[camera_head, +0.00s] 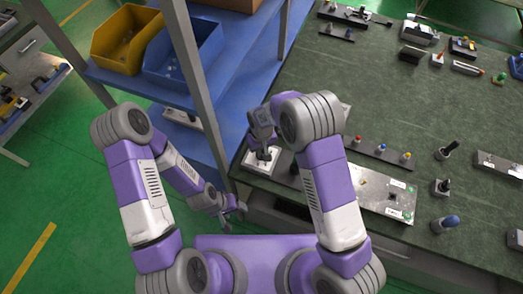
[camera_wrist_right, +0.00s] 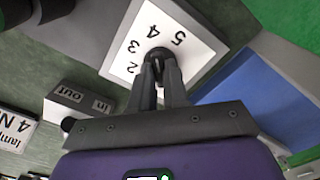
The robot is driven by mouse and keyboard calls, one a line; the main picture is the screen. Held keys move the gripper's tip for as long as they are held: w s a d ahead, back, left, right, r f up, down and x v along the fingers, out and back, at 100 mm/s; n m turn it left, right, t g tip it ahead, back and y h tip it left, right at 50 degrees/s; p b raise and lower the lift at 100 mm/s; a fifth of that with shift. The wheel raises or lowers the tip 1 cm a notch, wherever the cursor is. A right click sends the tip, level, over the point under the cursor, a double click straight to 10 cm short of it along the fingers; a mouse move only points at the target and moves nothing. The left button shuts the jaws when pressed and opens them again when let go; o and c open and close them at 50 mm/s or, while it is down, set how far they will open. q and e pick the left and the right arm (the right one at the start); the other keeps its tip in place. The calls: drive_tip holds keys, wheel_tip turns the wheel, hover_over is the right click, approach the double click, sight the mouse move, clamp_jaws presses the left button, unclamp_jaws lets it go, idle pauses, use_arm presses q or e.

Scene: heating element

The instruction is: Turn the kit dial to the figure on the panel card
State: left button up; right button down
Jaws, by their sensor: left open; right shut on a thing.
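The kit dial is a white plate (camera_wrist_right: 190,28) with black figures 2, 3, 4 and 5 visible around a dark knob (camera_wrist_right: 157,54). My right gripper (camera_wrist_right: 158,72) is shut on the knob, and its fingers hide part of the knob and of the plate, so I cannot tell which figure it points to. In the head view the plate (camera_head: 251,165) is at the table's near left corner, under my right gripper (camera_head: 263,150). My left gripper (camera_head: 234,209) is open and empty, low beside the table.
A grey block (camera_wrist_right: 78,103) labelled "out" and "in" stands close to the dial. Yellow (camera_head: 126,38) and blue bins (camera_head: 183,55) sit on the blue shelf.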

idle(0.4)
drive_tip(key=c, duration=1.1)
unclamp_jaws()
wheel_tip(320, 180, up, 8)
drive_tip(key=shift+f, duration=0.15)
